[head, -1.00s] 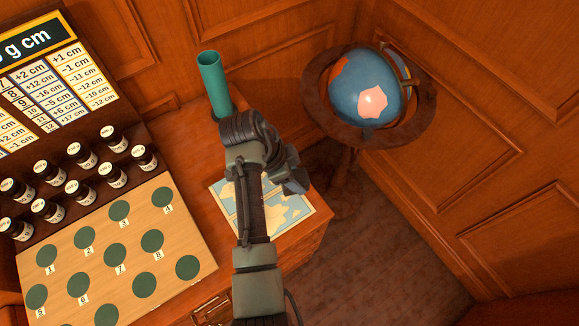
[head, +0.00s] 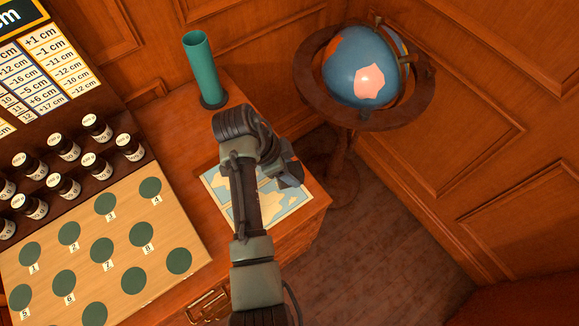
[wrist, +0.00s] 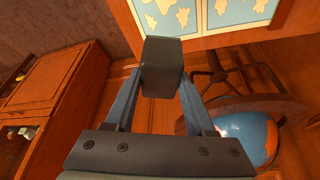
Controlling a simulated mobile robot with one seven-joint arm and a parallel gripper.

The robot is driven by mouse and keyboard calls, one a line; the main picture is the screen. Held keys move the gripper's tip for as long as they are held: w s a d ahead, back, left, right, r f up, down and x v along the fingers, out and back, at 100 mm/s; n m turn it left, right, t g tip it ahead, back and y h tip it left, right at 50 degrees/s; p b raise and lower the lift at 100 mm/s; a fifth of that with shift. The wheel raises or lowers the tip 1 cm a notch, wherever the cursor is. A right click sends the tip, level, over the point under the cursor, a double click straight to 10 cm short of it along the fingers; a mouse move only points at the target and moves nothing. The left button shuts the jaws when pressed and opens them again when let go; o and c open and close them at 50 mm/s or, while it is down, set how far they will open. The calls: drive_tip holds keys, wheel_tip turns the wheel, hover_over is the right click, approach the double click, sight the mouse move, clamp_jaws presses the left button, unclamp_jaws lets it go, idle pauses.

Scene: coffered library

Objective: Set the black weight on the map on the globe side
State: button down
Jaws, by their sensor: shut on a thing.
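The black weight (wrist: 162,66) is a dark block held between the two fingers of my gripper (wrist: 160,98) in the wrist view. In the head view my gripper (head: 288,176) hangs over the right part of the map, and my arm hides part of the map. The map (head: 290,203) is a pale sheet with blue and tan patches, lying on the desk at its right end. It also shows at the top of the wrist view (wrist: 190,16). The globe (head: 355,78) stands beyond the desk's right end, and shows at lower right in the wrist view (wrist: 252,140).
A green cylinder (head: 201,72) stands on the desk behind the map. Left are a board with numbered green discs (head: 108,247), several dark labelled jars (head: 96,127) and a number chart (head: 45,72). The globe's ring stand (head: 385,118) is near the wood-panelled walls.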

drive_tip(key=shift+w, duration=0.1)
drive_tip(key=shift+f+b, duration=3.25)
drive_tip(key=shift+f, duration=0.95)
drive_tip(key=shift+f, duration=0.3)
drive_tip(key=shift+c, duration=1)
unclamp_jaws()
drive_tip(key=shift+o, duration=0.2)
drive_tip(key=shift+f, duration=0.15)
drive_tip(key=v, duration=1.3)
